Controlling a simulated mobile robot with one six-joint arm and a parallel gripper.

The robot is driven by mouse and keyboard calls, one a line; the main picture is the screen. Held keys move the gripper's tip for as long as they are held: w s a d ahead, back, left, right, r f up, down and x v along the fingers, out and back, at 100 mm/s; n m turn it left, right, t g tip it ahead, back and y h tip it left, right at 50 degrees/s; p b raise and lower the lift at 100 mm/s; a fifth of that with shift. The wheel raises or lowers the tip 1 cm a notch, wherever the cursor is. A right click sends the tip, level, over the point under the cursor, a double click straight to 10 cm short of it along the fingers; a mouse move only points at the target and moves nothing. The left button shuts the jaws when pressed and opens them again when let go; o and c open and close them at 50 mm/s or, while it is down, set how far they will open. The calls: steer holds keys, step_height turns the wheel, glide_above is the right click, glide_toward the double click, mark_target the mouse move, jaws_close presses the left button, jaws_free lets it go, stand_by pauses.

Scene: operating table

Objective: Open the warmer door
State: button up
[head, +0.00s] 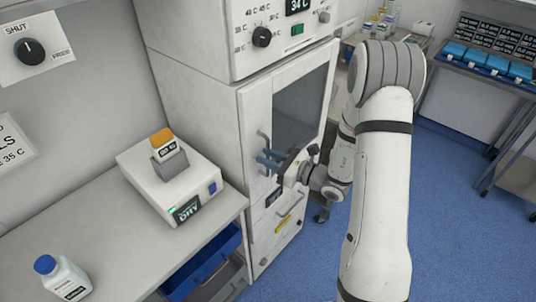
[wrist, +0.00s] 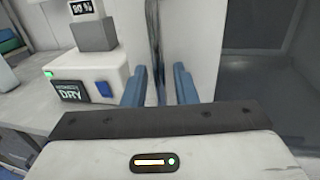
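The warmer is a tall white cabinet with a windowed door (head: 257,107). The door looks closed in the head view. A vertical metal bar handle (head: 263,143) is on the door's left side. My gripper (head: 268,160) is at the lower part of this handle, its blue fingers pointing left. In the wrist view the two blue fingers (wrist: 160,86) stand apart. The shiny handle bar (wrist: 154,40) appears between them, with gaps visible at its sides. Whether a finger touches it cannot be told. The door window (wrist: 270,95) is at the right of the wrist view.
A control panel with a black knob (head: 262,37) is above the door. A counter (head: 110,225) left of the cabinet holds a white device (head: 180,190) labelled DRY and a blue-capped bottle (head: 62,279). Blue floor (head: 455,220) is open at the right.

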steer(key=shift+w, duration=0.1)
steer(key=shift+c, duration=0.4)
jaws_close()
